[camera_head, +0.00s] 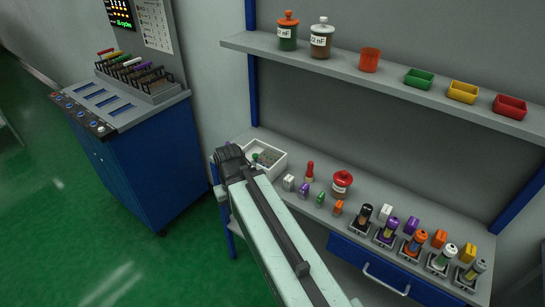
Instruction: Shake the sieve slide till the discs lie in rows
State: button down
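No part is clearly recognisable as the sieve slide, and I cannot make out separate discs. A white open tray (281,168) at the left end of the bench holds something grey, too small to make out, and a small green piece. My arm reaches up from the bottom of the view. Its dark end, my gripper (229,154), is just left of the tray and overlaps its left edge in the picture. I cannot tell whether it touches the tray. The fingers are not distinct, and nothing is visibly held.
A blue cabinet (148,165) with a slotted top stands left. The bench (395,215) bears a red-lidded jar (342,184), small coloured blocks and several stands at right. A shelf (390,82) above carries jars, a cup and bins. Green floor (60,220) is open at left.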

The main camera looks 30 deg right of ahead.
aim_at(257, 157)
jog(key=z, duration=0.25)
jog(key=k, duration=1.6)
jog(key=u, duration=0.75)
jog(key=i, duration=1.7)
jog(key=z, duration=0.05)
